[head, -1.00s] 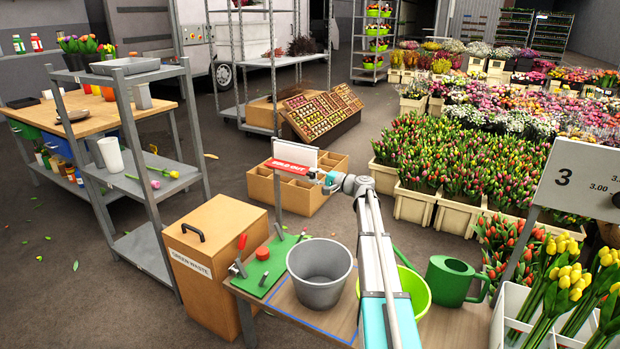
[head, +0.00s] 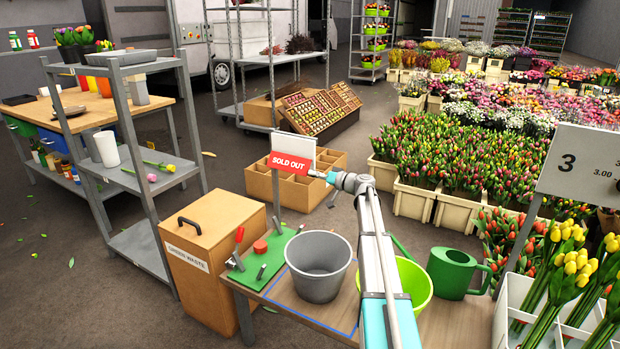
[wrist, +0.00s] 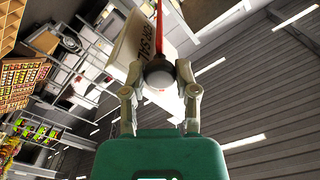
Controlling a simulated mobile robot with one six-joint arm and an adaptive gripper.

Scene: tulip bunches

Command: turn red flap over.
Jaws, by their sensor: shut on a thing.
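The red flap (head: 291,163), lettered SOLD OUT, faces me on a white board (head: 297,143) on a grey post. It stands nearly upright, slightly slanted. My gripper (head: 322,175) is at the flap's right end. The red flap shows there edge-on as a thin red strip (wrist: 160,22) above the knob. The white board (wrist: 133,48) with dark lettering is beside it. The knob's join to the flap is partly hidden.
A grey bucket (head: 318,268), a lime bowl (head: 411,287) and a green watering can (head: 455,272) stand on the table below my arm. A green board (head: 262,262) with red-handled tools lies at the table's left. Wooden crates (head: 262,182) are behind the sign.

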